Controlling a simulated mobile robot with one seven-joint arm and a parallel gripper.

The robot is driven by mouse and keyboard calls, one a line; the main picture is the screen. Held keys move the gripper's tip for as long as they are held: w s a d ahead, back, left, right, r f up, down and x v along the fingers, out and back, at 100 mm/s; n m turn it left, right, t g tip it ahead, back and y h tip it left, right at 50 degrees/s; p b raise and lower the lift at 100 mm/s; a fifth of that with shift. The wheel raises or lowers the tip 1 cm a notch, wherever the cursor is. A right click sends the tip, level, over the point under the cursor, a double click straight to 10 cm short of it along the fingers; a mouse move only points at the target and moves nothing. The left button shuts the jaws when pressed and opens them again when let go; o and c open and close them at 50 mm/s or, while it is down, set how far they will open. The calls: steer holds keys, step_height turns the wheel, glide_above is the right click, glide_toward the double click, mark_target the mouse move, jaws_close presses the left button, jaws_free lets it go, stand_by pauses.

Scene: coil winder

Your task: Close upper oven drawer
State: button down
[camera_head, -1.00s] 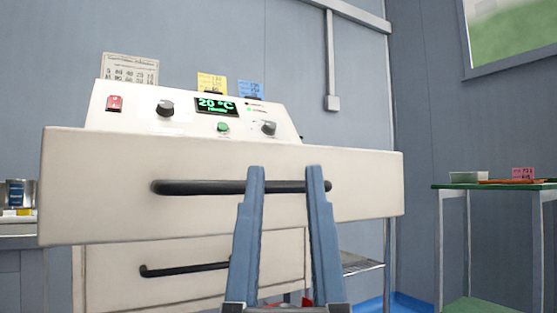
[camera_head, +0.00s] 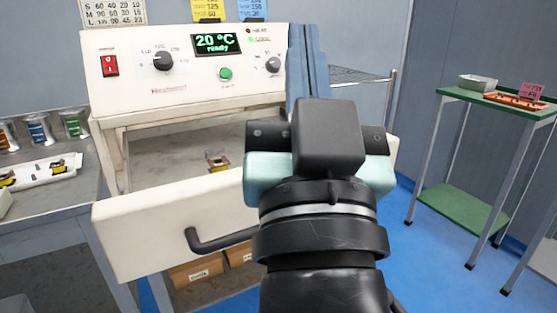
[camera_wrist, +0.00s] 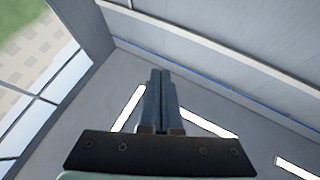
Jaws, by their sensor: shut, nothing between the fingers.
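The upper oven drawer's cream front (camera_head: 140,238) stands out from the oven (camera_head: 120,88), so the drawer is open. Its black handle (camera_head: 215,244) is partly hidden by my arm. My gripper (camera_head: 308,30) is shut and empty. It points upward in front of the drawer's right part, its tips overlapping the right end of the control panel.
A grey bench (camera_head: 85,205) with several cans and a white tray (camera_head: 45,175) is at the left. Brown boxes (camera_head: 195,271) show beneath the drawer. A green-topped cart (camera_head: 500,100) stands at the right, with blue floor between it and the oven.

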steer(key=w+d+f+m+g+y+p, duration=0.4)
steer(key=f+g+p, duration=0.4)
steer(key=f+p, duration=0.4)
steer(key=s+f+m+g+y+p, duration=0.3)
steer(key=s+f+m+p, duration=0.5)
steer(key=s+p, duration=0.45)
steer(key=x, duration=1.4)
steer(key=shift+a+f+p, duration=0.3)
